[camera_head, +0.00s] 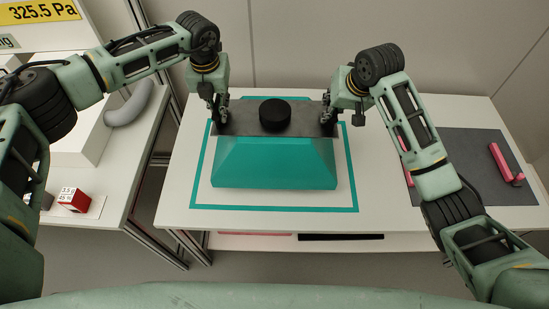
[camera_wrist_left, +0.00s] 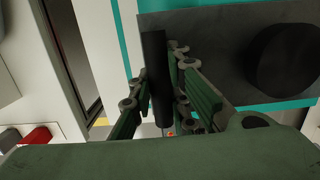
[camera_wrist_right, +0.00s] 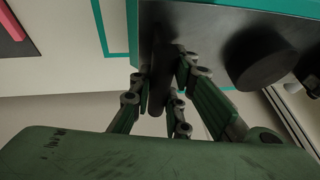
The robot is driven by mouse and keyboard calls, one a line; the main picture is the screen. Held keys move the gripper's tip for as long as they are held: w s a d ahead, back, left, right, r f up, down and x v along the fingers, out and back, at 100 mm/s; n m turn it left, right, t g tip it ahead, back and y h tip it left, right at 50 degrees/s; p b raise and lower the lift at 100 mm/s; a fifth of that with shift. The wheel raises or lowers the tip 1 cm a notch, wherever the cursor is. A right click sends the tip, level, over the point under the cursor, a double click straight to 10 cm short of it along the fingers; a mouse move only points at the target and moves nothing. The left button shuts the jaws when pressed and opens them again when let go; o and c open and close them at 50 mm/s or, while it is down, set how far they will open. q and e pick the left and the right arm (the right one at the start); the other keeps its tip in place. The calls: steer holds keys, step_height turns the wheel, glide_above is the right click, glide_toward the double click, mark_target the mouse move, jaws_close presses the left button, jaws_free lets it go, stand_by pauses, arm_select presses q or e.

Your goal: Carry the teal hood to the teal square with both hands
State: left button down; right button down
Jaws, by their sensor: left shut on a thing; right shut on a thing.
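The teal hood (camera_head: 273,165) has sloping teal sides and a dark grey top plate with a black round knob (camera_head: 275,115). It sits within the teal square (camera_head: 352,185), an outline on the white table. I cannot tell whether it touches the table. My left gripper (camera_head: 217,115) is shut on a dark bar at the plate's left end; the bar (camera_wrist_left: 156,75) shows between its fingers in the left wrist view. My right gripper (camera_head: 330,115) is shut on the matching bar at the right end; its fingers (camera_wrist_right: 160,95) show around it in the right wrist view.
A dark grey mat (camera_head: 475,160) with a pink handle-like object (camera_head: 502,163) lies on the table's right side. A separate bench (camera_head: 110,190) at the left bears a red-and-white box (camera_head: 73,200). A gap separates bench and table. A wall stands behind.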

arm_select(q)
steer(key=shift+s+a+r, duration=0.1)
steer(key=shift+a, duration=0.15)
arm_select(e)
steer(key=shift+s+d+r, duration=0.1)
steer(key=shift+d+r, duration=0.05)
steer(key=shift+d, duration=0.2)
